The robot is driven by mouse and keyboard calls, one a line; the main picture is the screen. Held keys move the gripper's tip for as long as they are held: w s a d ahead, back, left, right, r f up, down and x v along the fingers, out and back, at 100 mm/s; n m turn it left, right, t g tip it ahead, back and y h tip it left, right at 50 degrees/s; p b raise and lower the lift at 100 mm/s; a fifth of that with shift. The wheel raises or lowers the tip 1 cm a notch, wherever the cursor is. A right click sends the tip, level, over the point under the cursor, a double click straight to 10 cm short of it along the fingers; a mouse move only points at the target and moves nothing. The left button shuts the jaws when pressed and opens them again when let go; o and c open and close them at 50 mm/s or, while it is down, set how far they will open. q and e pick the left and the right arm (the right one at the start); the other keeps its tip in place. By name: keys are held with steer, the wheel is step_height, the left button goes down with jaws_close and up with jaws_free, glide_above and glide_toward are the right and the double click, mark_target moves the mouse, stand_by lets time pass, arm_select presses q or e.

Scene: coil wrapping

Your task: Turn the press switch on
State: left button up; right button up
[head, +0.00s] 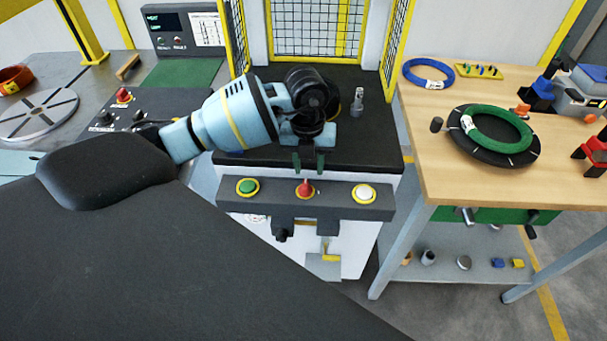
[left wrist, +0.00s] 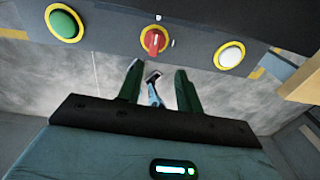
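The press switch is a red rotary knob (head: 305,189) in a yellow ring, in the middle of the dark control panel on the press front. It also shows in the left wrist view (left wrist: 154,41), its handle close to upright in the picture. My left gripper (head: 308,164) is above the knob in the head view, fingers pointing down towards the panel. In the left wrist view the two dark green fingers (left wrist: 158,86) are apart with nothing held between them. The knob lies beyond the fingertips, apart from them. My right gripper is in neither view.
A green button (head: 248,187) and a white button (head: 364,193) flank the knob. Yellow-framed mesh guards (head: 318,28) stand around the press. A wooden table (head: 440,150) with coils stands at the right. A grey desk with a control box (head: 130,112) is at the left.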

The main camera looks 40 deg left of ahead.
mark_target(305, 184)
arm_select(q)
steer(key=shift+w+a+r+y, duration=0.2)
steer(key=shift+a+r+y, duration=0.15)
steer(key=shift+a, duration=0.35)
steer(key=shift+d+f, duration=0.1)
steer(key=shift+f, duration=3.8)
jaws_close()
